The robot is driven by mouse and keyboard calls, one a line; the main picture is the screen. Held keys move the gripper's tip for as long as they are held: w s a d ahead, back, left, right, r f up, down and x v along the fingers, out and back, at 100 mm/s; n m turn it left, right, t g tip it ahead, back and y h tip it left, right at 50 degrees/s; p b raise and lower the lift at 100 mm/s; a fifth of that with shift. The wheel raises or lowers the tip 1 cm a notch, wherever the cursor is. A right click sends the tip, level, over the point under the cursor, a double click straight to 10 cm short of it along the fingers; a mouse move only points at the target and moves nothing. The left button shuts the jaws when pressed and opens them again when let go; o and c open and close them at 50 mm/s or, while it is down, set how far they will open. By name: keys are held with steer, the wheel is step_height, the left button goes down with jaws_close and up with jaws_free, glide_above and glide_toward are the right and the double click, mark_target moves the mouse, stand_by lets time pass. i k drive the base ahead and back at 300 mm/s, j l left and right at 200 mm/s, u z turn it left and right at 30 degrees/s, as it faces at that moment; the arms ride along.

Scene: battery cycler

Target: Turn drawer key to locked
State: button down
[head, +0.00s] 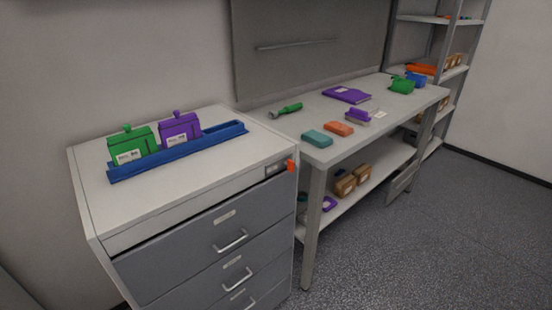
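The grey drawer cabinet (222,179) stands at the left. Its top drawer (200,239) appears shut, with a metal handle and a label. More drawers with handles sit below it. My gripper is not in view.
A blue tray (228,134) on the cabinet holds a green (126,150) and a purple container (180,133). A workbench (296,121) with several items stands close to the cabinet's right. Shelves (424,18) stand behind. Floor (430,230) at front right is clear.

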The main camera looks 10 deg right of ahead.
mark_target(290, 164)
steer(key=i+l, duration=0.95)
